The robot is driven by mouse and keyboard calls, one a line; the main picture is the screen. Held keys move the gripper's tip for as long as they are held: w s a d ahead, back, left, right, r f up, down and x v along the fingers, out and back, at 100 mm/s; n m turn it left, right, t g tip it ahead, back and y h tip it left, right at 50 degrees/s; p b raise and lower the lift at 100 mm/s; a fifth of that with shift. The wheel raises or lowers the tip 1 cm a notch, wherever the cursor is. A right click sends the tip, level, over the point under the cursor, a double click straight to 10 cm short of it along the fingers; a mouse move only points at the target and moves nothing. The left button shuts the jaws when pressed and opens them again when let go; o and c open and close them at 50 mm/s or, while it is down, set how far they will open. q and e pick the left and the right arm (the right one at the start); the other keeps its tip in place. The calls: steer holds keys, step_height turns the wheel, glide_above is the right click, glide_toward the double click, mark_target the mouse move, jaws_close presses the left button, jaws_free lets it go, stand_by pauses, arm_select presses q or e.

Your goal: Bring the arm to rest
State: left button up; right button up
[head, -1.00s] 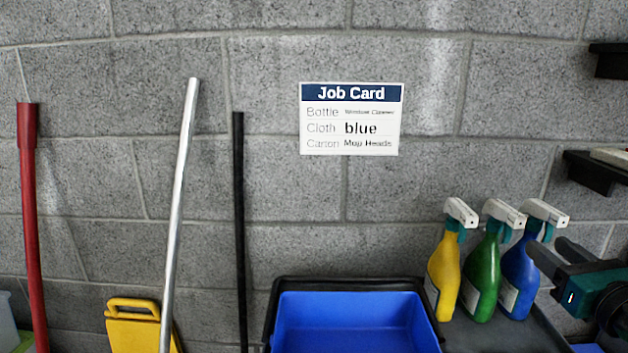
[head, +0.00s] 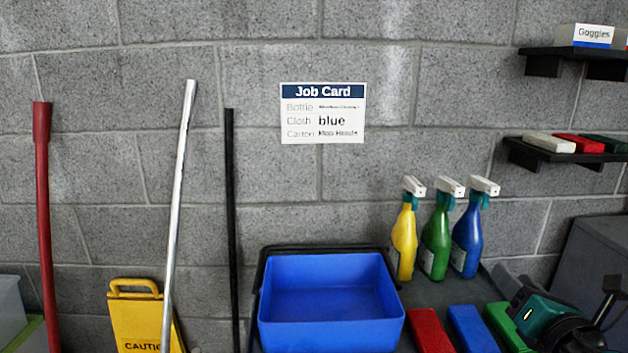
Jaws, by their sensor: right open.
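My right gripper (head: 512,284) is at the lower right in the head view, its grey-black fingers open with nothing seen between them. It is over or near the green block (head: 504,325), which it partly hides; I cannot tell whether they touch. My left gripper is not in view. A job card (head: 322,113) on the wall reads cloth blue and carton Mop Heads; the bottle line is too blurred to read surely.
An empty-looking blue tray (head: 330,325) is at centre. Yellow (head: 404,245), green (head: 436,245) and blue (head: 467,245) spray bottles stand behind red (head: 430,330) and blue (head: 472,330) blocks. Wall shelves (head: 560,155) are at right. A caution sign (head: 140,315) and poles stand left.

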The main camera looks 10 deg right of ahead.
steer(key=s+a+f+m+g+y, duration=0.2)
steer(key=s+a+f+m+g, duration=0.5)
steer(key=s+a+f+m, duration=0.5)
steer(key=s+a+f+m+g+y, duration=0.1)
steer(key=s+a+f+m+g, duration=0.65)
steer(key=m, duration=0.75)
steer(key=w+a+f+t+y, duration=0.1)
steer(key=w+f+t+y, duration=0.1)
steer(key=w+f+t, duration=0.3)
step_height(320, 180, down, 4)
steer(key=t, duration=0.3)
steer(key=shift+w+a+f, duration=0.25)
steer(key=shift+a, duration=0.05)
